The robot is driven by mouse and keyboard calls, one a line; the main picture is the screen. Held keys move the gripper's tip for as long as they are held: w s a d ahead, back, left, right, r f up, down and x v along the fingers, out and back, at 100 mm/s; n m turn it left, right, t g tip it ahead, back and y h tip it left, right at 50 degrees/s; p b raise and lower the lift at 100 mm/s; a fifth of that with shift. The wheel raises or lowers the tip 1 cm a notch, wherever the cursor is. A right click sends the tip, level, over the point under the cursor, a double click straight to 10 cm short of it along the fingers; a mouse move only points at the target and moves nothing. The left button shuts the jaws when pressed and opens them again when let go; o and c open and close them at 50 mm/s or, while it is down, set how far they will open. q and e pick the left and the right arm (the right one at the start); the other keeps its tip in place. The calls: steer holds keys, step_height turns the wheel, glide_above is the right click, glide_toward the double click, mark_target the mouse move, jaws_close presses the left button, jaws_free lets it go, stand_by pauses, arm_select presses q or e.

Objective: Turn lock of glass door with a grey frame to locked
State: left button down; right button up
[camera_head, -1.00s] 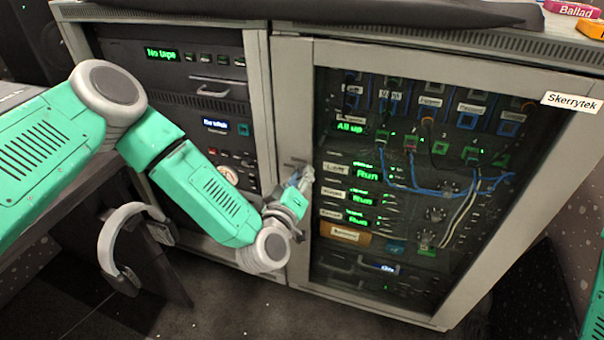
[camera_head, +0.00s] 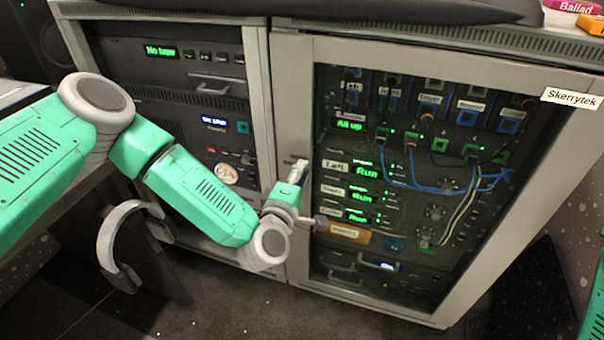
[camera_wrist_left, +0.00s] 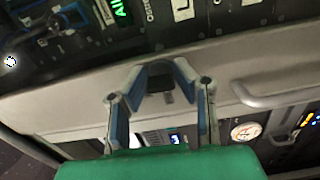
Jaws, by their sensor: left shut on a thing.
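The glass door's grey frame (camera_head: 440,59) surrounds dark glass on the right-hand cabinet. My left gripper (camera_head: 299,168) is at the left upright of this frame, about halfway up. In the left wrist view, my left gripper (camera_wrist_left: 161,70) has its blue-lined fingers closed around a small dark lock piece (camera_wrist_left: 160,97) on the pale frame. The fingers hide much of the lock, and I cannot read its turn position. In the head view the gripper covers the lock. My right gripper is out of view.
A curved grey handle (camera_wrist_left: 272,96) stands out beside the lock in the left wrist view. A left cabinet (camera_head: 258,110) stands beside the door. A dark panel with a pale curved handle (camera_head: 113,235) is below my left arm. Cables and lit units show behind the glass.

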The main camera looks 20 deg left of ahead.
arm_select(q)
steer(key=shift+a+f+n, duration=0.2)
steer(key=shift+n, duration=0.1)
stand_by(0.4)
steer(key=c, duration=1.3)
jaws_free()
steer(key=shift+s, duration=0.1)
steer(key=shift+s, duration=0.35)
steer(key=s, duration=1.1)
steer(key=shift+a, duration=0.3)
